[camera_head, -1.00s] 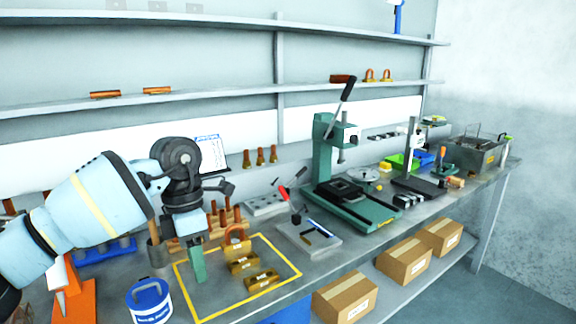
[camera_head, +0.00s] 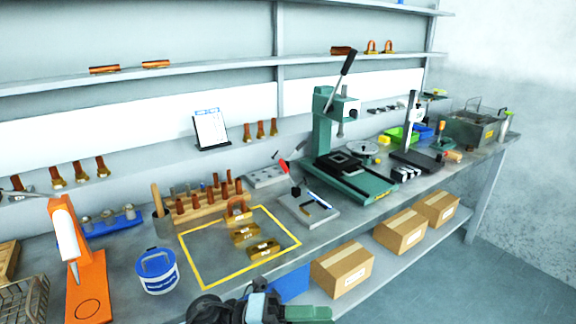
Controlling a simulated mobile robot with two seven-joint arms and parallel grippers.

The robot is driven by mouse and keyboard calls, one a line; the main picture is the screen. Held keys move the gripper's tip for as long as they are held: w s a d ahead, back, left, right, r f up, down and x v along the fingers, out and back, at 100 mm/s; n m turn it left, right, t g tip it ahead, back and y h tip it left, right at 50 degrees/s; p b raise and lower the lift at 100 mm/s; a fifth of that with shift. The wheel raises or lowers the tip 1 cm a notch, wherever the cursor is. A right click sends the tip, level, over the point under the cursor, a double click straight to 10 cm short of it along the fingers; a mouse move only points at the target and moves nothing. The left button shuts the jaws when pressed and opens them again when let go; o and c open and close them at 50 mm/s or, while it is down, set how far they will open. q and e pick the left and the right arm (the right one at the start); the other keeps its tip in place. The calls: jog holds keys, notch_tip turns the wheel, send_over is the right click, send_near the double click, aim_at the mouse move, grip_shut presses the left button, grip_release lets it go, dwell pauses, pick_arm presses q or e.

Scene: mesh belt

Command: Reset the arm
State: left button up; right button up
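My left arm is folded low at the bottom edge of the head view, in front of the workbench. The green end of my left gripper (camera_head: 308,313) points right, beside its black joint, and is partly cut off by the frame. Whether its fingers are apart cannot be seen. No held object shows there. My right gripper is not in view.
A blue-and-white tub (camera_head: 157,271) and an orange stand (camera_head: 87,281) are left. A green press (camera_head: 323,134) stands behind. Boxes (camera_head: 342,267) sit on the lower shelf.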

pick_arm(q)
jog(key=s+a+f+n+t+y+p, duration=0.1)
jog(key=s+a+f+n+t+y, duration=0.1)
jog(key=a+f+n+t+y, duration=0.9)
jog(key=s+a+f+n+t, duration=0.1)
jog(key=a+f+n+t, duration=0.45)
jog(key=n, duration=1.15)
jog(key=s+a+f+n+g+y, duration=0.2)
jog(key=s+f, duration=0.4)
jog(key=s, duration=0.5)
jog(key=s+a+f+n+g+y+p, duration=0.1)
jog(key=s+a+f+n+g+y, duration=0.2)
jog(key=s, duration=0.7)
jog(key=a+f+n+y, duration=0.2)
jog(key=a+f+n, duration=0.1)
jog(key=f+n, duration=0.1)
jog(key=shift+s+a+f, duration=0.2)
jog(key=shift+s+f, duration=0.05)
jog(key=shift+s, duration=0.1)
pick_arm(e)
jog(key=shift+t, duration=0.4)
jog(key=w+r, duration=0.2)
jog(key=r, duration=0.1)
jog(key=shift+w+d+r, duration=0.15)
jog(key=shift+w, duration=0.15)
pick_arm(q)
jog(key=shift+g, duration=0.25)
